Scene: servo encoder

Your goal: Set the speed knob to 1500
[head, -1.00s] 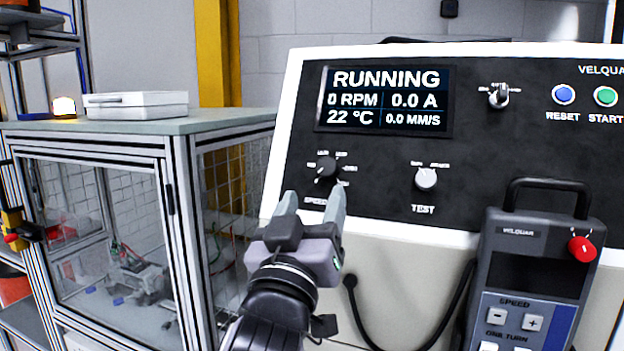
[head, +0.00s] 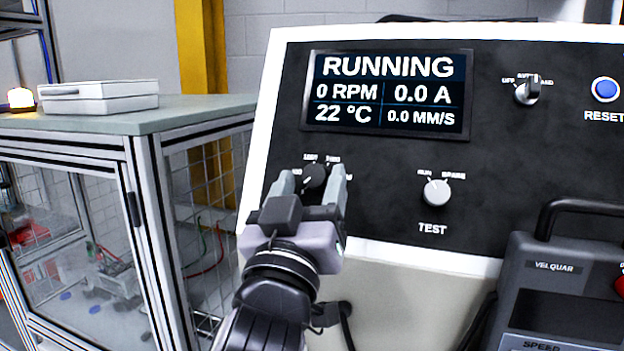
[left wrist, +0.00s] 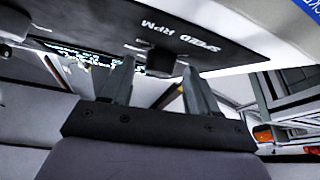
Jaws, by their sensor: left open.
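The speed knob (head: 315,176) is a black dial on the dark control panel (head: 400,235), below the display. My left gripper (head: 312,182) is open in front of it, its fingers showing on either side of the knob; I cannot tell whether they touch it. The gripper hides the knob's lower part, its label and some scale marks. In the left wrist view the knob (left wrist: 160,62) shows beyond and between the open fingers, beside the "SPEED RPM" lettering. The display (head: 390,92) reads RUNNING, 0 RPM, 0.0 A. My right gripper is not in view.
A TEST knob (head: 436,192) is right of the speed knob. A selector switch (head: 527,92) and blue RESET button (head: 605,89) are at upper right. A glazed cabinet (head: 80,230) with a white case (head: 100,96) stands at left.

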